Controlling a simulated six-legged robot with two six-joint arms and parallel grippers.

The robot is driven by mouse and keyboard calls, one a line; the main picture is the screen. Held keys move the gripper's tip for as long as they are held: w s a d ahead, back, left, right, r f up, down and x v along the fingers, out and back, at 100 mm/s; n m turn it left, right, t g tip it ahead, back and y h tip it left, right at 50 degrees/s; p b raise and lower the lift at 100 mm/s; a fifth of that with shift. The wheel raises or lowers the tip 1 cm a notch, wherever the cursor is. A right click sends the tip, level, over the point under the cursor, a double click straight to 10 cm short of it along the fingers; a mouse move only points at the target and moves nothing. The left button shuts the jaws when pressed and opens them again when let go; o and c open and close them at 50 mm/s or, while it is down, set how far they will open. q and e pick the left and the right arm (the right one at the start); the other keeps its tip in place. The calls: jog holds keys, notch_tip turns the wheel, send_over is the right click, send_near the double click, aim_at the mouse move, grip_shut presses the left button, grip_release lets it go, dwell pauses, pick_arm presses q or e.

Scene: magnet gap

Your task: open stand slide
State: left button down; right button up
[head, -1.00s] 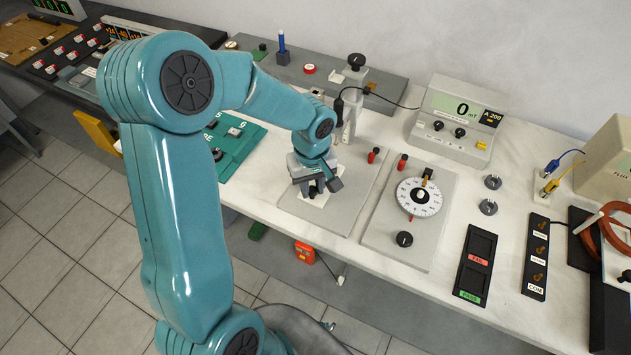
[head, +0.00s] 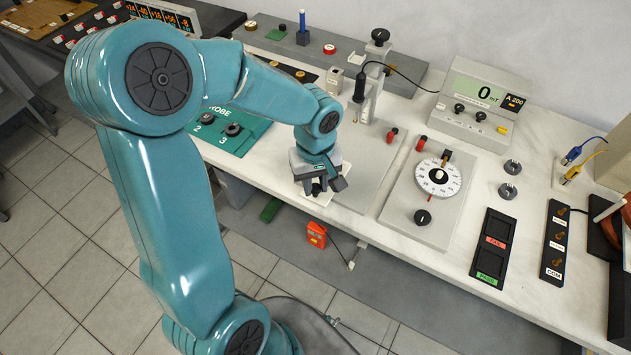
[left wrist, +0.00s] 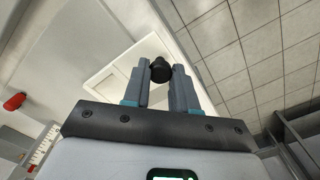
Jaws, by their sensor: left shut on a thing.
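The stand (head: 372,165) is a grey base plate with an upright column (head: 374,90) on the bench. Its white slide plate (head: 346,169) sits at the front left of the base, partly hidden under my left gripper. My left gripper (head: 318,190) points down over the front edge of the bench. In the left wrist view its fingers (left wrist: 161,85) are closed around a black knob (left wrist: 160,69), with the white slide plate (left wrist: 112,76) beside and beneath them. My right gripper is not in view.
A probe (head: 360,85) on a cable is mounted on the column. Right of the stand are a dial panel (head: 414,215), a meter (head: 484,98) and a pass/fail tray (head: 494,246). A teal probe tray (head: 232,137) is left, partly behind my arm.

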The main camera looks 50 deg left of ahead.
pick_arm(q)
jog(key=c, duration=0.9)
grip_release()
jog(key=shift+r, duration=0.1)
notch_tip(320, 180, up, 16)
jog(key=shift+r+p, duration=0.2)
jog(key=shift+p, duration=0.6)
jog(key=shift+s, duration=0.1)
